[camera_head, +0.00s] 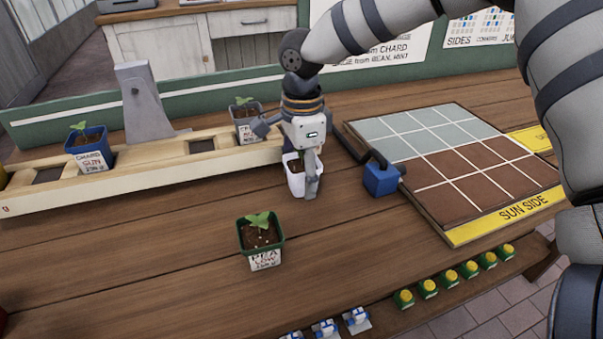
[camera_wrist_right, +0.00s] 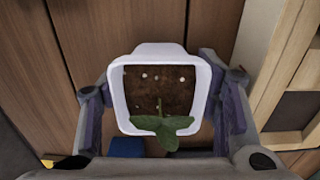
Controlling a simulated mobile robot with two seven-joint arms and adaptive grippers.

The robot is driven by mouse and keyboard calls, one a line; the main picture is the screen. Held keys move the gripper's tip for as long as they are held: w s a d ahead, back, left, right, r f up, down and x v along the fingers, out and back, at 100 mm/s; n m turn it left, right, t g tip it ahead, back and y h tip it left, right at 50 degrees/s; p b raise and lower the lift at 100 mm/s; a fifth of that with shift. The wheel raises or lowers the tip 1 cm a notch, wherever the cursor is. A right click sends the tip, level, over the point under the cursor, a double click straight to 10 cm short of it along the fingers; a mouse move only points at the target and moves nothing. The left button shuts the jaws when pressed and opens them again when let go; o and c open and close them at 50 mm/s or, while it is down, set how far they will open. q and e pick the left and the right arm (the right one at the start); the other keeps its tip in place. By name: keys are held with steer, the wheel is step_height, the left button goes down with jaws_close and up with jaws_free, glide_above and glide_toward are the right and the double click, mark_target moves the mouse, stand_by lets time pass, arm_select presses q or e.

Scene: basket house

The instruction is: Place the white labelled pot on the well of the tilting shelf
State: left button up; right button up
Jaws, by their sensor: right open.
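The white pot (camera_head: 293,182) stands upright on the table in front of the right end of the tilting shelf (camera_head: 200,165). It holds soil and a green seedling; no label shows on it. My right gripper (camera_head: 304,172) points down over it. In the right wrist view the white pot (camera_wrist_right: 117,98) is between the open fingers, one on each side, with small gaps. The shelf is a pale wooden beam with a grey upright. A blue pot (camera_head: 92,147) sits toward its left and a grey pot (camera_head: 247,127) toward its right. Dark empty wells (camera_head: 202,146) show. My left gripper is out of view.
A green pot (camera_head: 261,243) with a seedling stands on the table in front. A blue block-like object (camera_head: 380,180) lies right of the white pot, beside the gridded board (camera_head: 455,160). Several yellow-topped items (camera_head: 449,278) line the lower front ledge.

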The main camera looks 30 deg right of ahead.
steer(key=c, duration=1.3)
steer(key=shift+r, duration=0.1)
jaws_close()
